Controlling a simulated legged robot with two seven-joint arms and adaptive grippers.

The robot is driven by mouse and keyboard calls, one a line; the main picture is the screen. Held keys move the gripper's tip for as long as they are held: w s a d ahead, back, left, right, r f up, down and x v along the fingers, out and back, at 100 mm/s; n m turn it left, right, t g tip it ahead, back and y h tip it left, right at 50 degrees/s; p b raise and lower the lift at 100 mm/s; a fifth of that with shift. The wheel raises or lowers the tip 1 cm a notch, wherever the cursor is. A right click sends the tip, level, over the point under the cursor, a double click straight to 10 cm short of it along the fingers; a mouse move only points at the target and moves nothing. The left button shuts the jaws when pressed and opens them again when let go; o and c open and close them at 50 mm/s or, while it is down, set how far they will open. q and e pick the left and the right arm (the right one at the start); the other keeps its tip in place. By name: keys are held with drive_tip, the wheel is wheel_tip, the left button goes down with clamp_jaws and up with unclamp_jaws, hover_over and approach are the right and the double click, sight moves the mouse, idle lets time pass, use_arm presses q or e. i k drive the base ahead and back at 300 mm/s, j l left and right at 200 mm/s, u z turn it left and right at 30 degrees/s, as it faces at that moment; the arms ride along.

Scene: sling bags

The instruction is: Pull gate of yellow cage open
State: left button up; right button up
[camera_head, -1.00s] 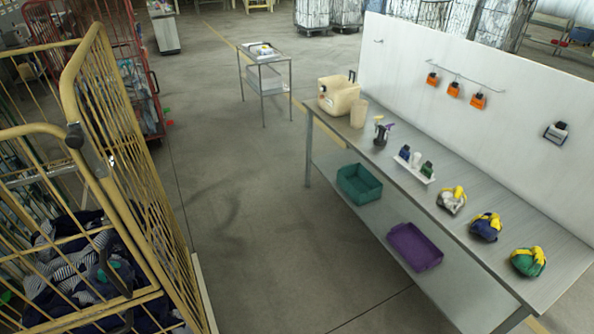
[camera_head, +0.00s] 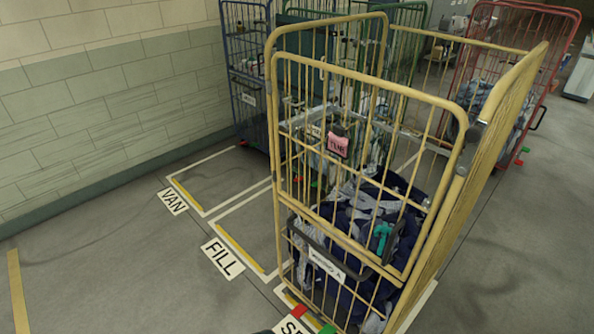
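The yellow cage (camera_head: 512,100) stands upright right of the middle, full of dark blue and striped cloth (camera_head: 375,215). Its barred front gate (camera_head: 372,81) faces me and carries a pink tag (camera_head: 338,145). The gate's right edge meets the right side panel, where a grey latch (camera_head: 471,136) sits; the gate looks closed. A black handle bar (camera_head: 328,246) with a white label crosses the front lower down. A turquoise item (camera_head: 381,236) lies on the cloth. Neither of my grippers is in view.
A blue cage (camera_head: 250,98), a green cage (camera_head: 412,15) and a red cage (camera_head: 548,70) stand behind. Floor signs VAN (camera_head: 172,201) and FILL (camera_head: 222,258) lie left of the cage. A tiled wall (camera_head: 100,90) borders the left. Floor at left front and right is clear.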

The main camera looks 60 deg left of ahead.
sight(272, 87)
drive_tip(key=u, duration=1.85)
